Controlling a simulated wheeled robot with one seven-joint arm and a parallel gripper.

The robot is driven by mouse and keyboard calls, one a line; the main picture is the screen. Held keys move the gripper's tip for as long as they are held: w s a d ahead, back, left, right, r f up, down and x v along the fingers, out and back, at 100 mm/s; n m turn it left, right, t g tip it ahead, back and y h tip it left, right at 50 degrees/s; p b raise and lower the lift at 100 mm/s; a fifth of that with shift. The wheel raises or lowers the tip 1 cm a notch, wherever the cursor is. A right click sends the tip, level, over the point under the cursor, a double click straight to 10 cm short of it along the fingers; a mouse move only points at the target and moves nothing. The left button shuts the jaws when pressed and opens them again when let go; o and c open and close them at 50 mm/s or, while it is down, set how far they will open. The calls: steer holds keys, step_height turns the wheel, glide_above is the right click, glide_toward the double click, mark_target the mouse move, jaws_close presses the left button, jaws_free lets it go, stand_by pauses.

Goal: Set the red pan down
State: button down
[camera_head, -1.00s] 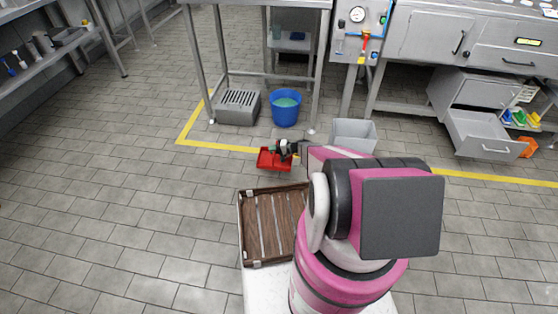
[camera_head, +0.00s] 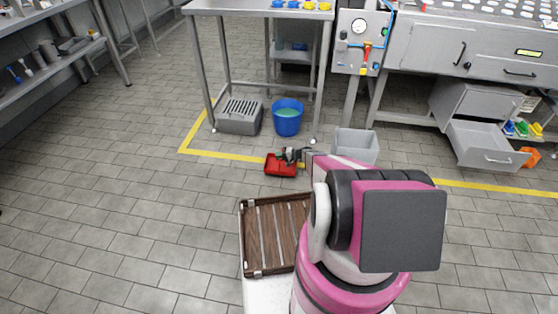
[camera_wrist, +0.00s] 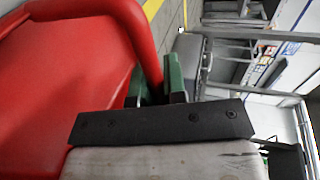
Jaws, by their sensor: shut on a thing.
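The red pan (camera_head: 281,168) is in front of my outstretched arm in the head view, near the yellow floor line. In the wrist view the red pan (camera_wrist: 60,95) fills the left side, with its raised red handle running down to my fingers. My gripper (camera_head: 291,154) is at the pan's upper edge. Its green fingertips (camera_wrist: 160,84) are shut on the pan's red handle. The pan looks roughly level. I cannot tell whether its underside touches the floor.
A wooden slatted tray (camera_head: 243,236) is on my base. A blue bucket (camera_head: 288,119), a grey slotted box (camera_head: 239,116) and a grey bin (camera_head: 355,146) stand beyond the pan. An open drawer (camera_head: 484,146) juts out at right. Tiled floor at left is clear.

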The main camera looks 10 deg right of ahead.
steer(key=shift+f, duration=1.25)
steer(key=shift+f, duration=0.1)
steer(key=c, duration=1.2)
jaws_free()
